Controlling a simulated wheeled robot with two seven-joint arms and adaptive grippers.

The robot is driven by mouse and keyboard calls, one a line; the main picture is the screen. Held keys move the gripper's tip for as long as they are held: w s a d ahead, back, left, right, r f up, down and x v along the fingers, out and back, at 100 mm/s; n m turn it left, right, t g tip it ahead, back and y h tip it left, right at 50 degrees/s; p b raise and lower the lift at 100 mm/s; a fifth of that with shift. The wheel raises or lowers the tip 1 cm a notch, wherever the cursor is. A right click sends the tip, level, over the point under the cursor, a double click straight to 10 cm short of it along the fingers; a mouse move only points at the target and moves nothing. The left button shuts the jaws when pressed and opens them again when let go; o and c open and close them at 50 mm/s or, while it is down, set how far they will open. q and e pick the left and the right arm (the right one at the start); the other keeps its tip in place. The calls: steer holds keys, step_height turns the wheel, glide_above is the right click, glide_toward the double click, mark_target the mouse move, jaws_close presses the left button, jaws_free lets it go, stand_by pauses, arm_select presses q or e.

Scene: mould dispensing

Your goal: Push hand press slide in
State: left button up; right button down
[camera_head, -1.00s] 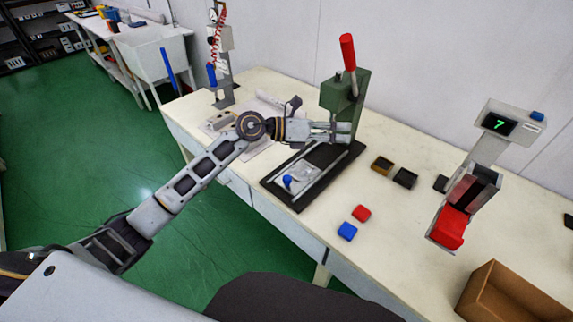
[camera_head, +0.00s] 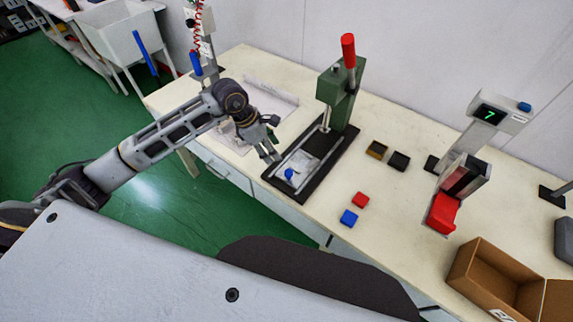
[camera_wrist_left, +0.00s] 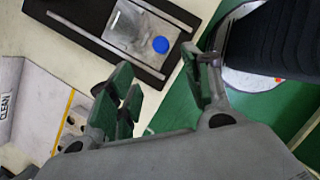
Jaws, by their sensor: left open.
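The green hand press (camera_head: 341,92) with a red-topped lever stands on a black base (camera_head: 330,160) at the back middle of the bench. Its slide, a pale metal plate (camera_head: 303,163) with a blue knob (camera_head: 289,174), sits between two rails toward the front of the base. The plate (camera_wrist_left: 130,27) and blue knob (camera_wrist_left: 161,44) also show in the left wrist view. My left gripper (camera_head: 271,157) is beside the base's left front part, pointing down; in the left wrist view its fingers (camera_wrist_left: 165,85) are apart with nothing between them. My right gripper is out of view.
Black moulds (camera_head: 399,161), a red block (camera_head: 361,199) and a blue block (camera_head: 349,217) lie right of the press. A stand with a display (camera_head: 490,114) and an open cardboard box (camera_head: 480,265) are farther right. A dispensing stand (camera_head: 203,50) is at left.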

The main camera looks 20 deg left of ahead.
mark_target(288, 172)
arm_select(q)
steer(key=shift+d, duration=0.1)
steer(key=shift+f, duration=0.1)
steer(key=shift+p+x, duration=0.95)
steer(key=shift+x, duration=5.8)
jaws_close()
